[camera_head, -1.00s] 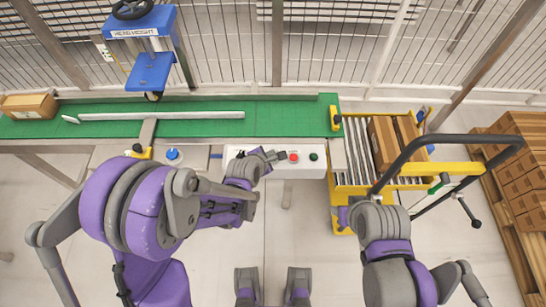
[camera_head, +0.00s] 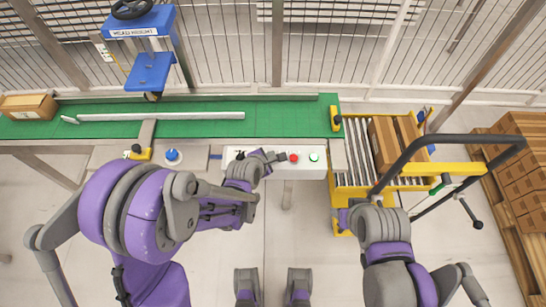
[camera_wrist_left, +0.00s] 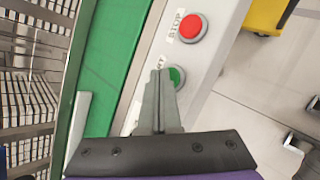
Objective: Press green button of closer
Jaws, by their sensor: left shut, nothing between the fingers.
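The white control panel (camera_head: 230,169) runs along the front of the green conveyor in the head view. My left gripper (camera_head: 283,157) is shut and empty above it, left of the red button (camera_head: 293,157). The red button with a STOP label (camera_wrist_left: 190,27) lies beyond.
The green conveyor (camera_head: 290,117) carries a brown box (camera_head: 28,106) at its left end. A yellow roller cart (camera_head: 345,187) with boxes stands at the right. Stacked cartons (camera_head: 525,180) are farther right. A blue button (camera_head: 172,155) is left of the panel.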

